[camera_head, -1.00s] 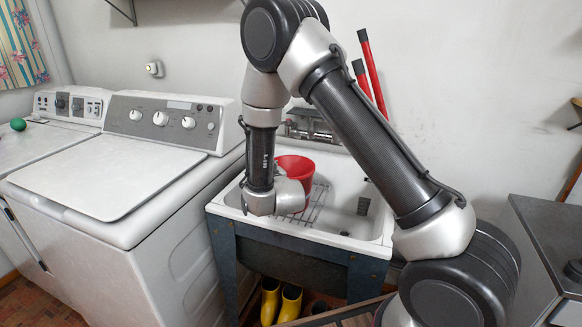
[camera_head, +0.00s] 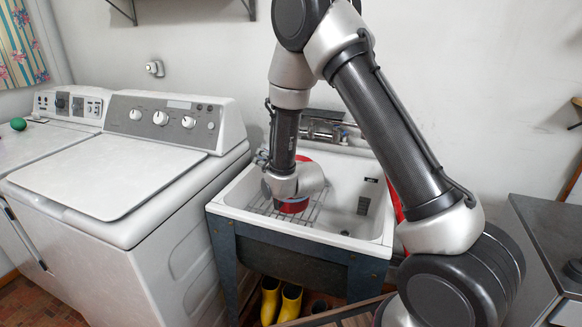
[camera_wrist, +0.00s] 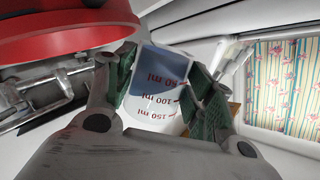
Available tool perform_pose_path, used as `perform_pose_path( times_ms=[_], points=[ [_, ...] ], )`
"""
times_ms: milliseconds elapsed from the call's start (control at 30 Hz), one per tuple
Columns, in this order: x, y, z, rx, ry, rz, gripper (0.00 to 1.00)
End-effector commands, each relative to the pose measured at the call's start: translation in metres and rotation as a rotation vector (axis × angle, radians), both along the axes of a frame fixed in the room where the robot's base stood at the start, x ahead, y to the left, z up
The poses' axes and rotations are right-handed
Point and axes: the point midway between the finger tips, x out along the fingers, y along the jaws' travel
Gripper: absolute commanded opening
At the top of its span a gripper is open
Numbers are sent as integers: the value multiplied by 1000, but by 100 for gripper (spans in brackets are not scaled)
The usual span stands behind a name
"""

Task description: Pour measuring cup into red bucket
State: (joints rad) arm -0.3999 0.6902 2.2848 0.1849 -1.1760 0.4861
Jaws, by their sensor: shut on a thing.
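The measuring cup (camera_wrist: 152,108) shows in the wrist view, pale with red millilitre marks that appear upside down and a bluish area above them. My gripper (camera_wrist: 160,88) is shut on it, with a green-padded finger on each side. The red bucket (camera_wrist: 60,35) fills the upper left of the wrist view, beside the cup. In the head view the bucket (camera_head: 294,206) stands in the white tub, mostly hidden behind my wrist. The cup cannot be made out in the head view. Whether anything is leaving the cup cannot be told.
The white tub (camera_head: 345,242) has a wire rack (camera_head: 325,200) on its floor and a faucet (camera_head: 325,130) at its back. A washer (camera_head: 110,180) stands close on the left. A grey cabinet (camera_head: 545,235) is at the right. Yellow boots (camera_head: 290,303) stand below the tub.

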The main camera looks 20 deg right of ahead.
Motion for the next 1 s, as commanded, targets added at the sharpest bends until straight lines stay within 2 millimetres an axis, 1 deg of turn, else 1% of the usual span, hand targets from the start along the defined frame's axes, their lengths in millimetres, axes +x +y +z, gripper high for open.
perform_pose_path(
  times_ms=[1000],
  points=[
    [4, -11, 8, 130, 41, 2, 27]
  ],
)
